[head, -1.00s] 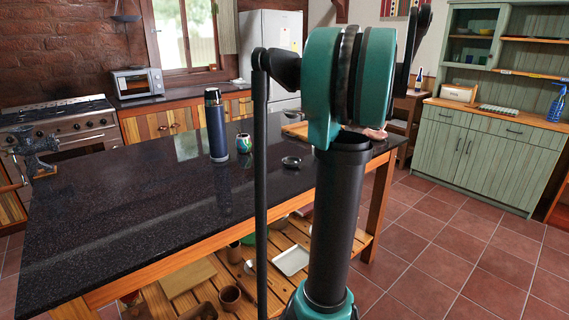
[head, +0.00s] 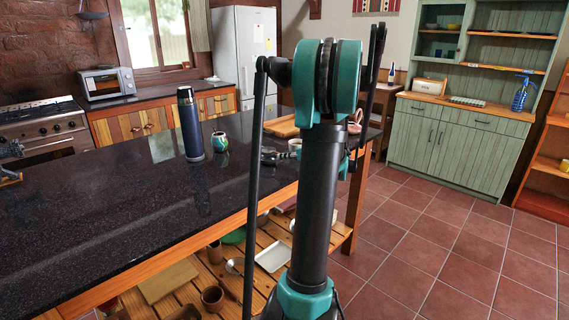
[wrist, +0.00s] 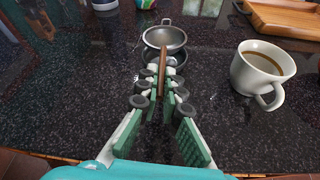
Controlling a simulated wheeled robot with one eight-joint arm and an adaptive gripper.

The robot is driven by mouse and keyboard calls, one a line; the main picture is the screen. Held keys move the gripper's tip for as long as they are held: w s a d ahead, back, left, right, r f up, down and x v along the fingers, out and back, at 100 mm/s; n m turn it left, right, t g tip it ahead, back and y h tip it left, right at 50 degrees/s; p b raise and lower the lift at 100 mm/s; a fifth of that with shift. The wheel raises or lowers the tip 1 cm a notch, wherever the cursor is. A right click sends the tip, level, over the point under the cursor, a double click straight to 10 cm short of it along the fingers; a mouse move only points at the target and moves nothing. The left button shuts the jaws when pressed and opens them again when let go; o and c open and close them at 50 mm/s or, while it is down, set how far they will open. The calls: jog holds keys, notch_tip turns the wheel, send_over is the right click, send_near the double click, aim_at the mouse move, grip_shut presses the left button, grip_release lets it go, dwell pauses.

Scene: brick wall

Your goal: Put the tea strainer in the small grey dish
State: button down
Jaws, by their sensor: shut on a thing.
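The tea strainer, with a round metal bowl (wrist: 165,38) and a brown handle (wrist: 163,72), is at the centre of the wrist view. My gripper (wrist: 160,84) is shut on its handle, and the bowl points away from me. The small grey dish (wrist: 176,58) looks dark and shows just below and partly behind the strainer's bowl. The bowl overlaps its far side, and I cannot tell whether they touch. In the head view my gripper (head: 272,157) is low over the black counter, left of a white cup; strainer and dish are hard to make out there.
A white cup of brown drink (wrist: 262,72) stands close to the right of my gripper. A wooden tray (wrist: 285,18) lies at the back right. A dark blue flask (head: 190,125) and a patterned green cup (head: 219,141) stand to the left. The near-left counter (head: 110,215) is clear.

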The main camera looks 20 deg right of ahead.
jog(key=shift+f, duration=1.25)
jog(key=shift+f, duration=0.15)
jog(key=c, duration=1.7)
grip_release()
jog(key=shift+s+d+r, duration=0.1)
jog(key=shift+s+r, duration=0.05)
jog(key=shift+r, duration=0.05)
jog(key=v, duration=1.1)
jog(key=shift+s+r, duration=0.15)
jog(key=shift+s, duration=0.1)
